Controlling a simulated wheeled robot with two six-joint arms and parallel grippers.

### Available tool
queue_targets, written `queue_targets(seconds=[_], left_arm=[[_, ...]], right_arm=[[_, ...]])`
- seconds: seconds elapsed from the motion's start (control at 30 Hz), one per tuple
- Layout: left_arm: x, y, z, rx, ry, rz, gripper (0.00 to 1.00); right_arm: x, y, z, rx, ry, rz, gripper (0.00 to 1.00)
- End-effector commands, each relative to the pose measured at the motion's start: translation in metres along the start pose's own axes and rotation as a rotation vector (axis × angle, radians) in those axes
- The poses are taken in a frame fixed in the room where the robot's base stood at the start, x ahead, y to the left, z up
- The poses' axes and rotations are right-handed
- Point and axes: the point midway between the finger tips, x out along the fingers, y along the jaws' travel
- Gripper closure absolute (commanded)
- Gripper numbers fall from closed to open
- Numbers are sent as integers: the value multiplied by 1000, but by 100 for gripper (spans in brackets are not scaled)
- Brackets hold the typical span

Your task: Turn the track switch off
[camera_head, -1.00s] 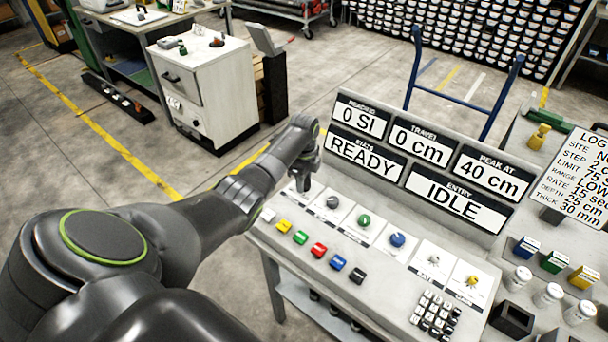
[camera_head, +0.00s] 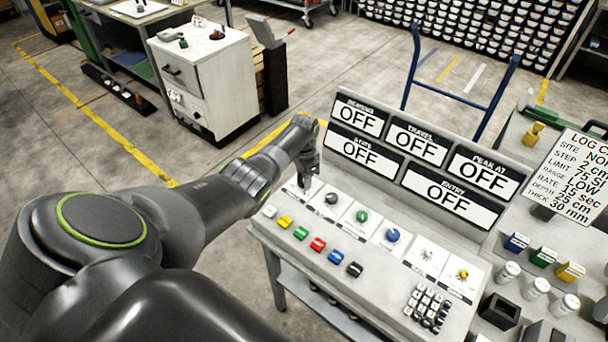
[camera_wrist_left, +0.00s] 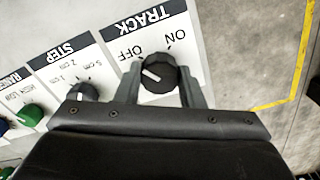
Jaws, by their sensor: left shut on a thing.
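The track switch is a black ribbed knob (camera_wrist_left: 160,76) on a white plate marked TRACK, ON and OFF (camera_wrist_left: 150,42) in the left wrist view. My left gripper (camera_wrist_left: 160,88) is shut on the knob, one finger on each side. The knob's white pointer line is turned toward the OFF side. In the head view my left gripper (camera_head: 305,182) reaches down to the far left end of the console (camera_head: 375,285), and the knob is hidden there. All the display panels (camera_head: 416,145) read OFF. My right gripper is not in view.
Beside the track switch is the grey STEP knob (camera_head: 331,198), then a green knob (camera_head: 361,216) and a blue knob (camera_head: 392,235). Coloured buttons (camera_head: 318,244) line the console's front, with a keypad (camera_head: 428,306) at right. Open floor lies left of the console.

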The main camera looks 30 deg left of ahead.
Motion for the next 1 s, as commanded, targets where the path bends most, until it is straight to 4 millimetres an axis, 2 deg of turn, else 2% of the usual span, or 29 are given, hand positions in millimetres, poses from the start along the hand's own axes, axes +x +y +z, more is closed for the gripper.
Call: queue_targets(seconds=[0.4, 0.93, 0.97, 1.0], left_arm=[[-2, -1, 0, -176, 1, -4, 88], [-2, -2, -1, -199, 3, -4, 88], [-2, -2, -1, -199, 3, -4, 62], [-2, -2, -1, -198, 3, -3, 57]], right_arm=[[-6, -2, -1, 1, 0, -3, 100], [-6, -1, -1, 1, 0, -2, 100], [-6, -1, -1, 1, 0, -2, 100], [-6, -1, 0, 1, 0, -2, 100]])
